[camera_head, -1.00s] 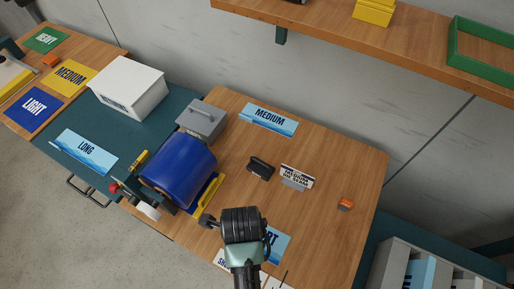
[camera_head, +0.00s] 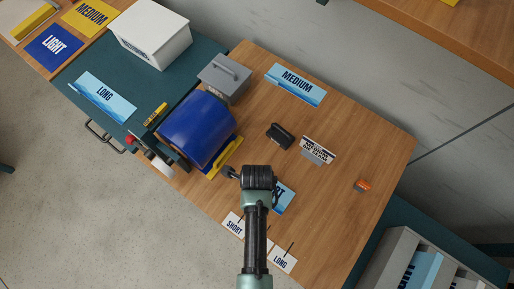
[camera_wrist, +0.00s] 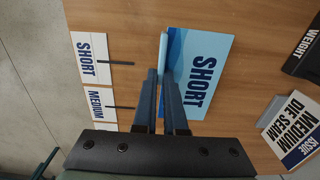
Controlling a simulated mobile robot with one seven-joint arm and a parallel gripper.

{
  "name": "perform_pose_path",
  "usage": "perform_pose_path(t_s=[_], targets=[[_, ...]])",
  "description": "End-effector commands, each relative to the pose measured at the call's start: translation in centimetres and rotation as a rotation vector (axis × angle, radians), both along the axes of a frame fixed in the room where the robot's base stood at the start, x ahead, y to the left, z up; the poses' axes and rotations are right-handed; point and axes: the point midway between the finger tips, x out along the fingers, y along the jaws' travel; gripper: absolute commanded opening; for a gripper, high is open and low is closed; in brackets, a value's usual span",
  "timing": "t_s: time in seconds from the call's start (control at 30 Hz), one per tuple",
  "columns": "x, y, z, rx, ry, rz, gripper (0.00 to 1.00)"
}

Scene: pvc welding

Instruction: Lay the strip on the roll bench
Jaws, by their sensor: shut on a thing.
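The light-blue short strip, marked SHORT, shows in the wrist view (camera_wrist: 205,75) and partly behind my gripper in the head view (camera_head: 286,198). My gripper (camera_wrist: 163,75) is shut on its near edge, and the printed face extends to the right of the fingers. I cannot tell if the strip touches the wooden table. In the head view my gripper (camera_head: 257,180) is over the table's front part, and its fingertips are hidden. The teal bench (camera_head: 75,72) is at the left; a long strip (camera_head: 98,97) lies on it.
A blue roll (camera_head: 197,130) with a yellow bar (camera_head: 226,158) stands close left of my gripper. A white box (camera_head: 150,33) occupies the teal bench.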

Motion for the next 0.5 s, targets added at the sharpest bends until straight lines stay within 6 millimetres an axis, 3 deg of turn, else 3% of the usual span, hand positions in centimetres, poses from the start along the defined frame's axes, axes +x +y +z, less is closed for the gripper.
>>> perform_pose_path(t_s=[0.43,0.5], targets=[[0.03,0.01,-0.9,0.0,-0.001,0.0,0.0],[0.04,0.01,-0.82,0.0,-0.001,0.0,0.18]])
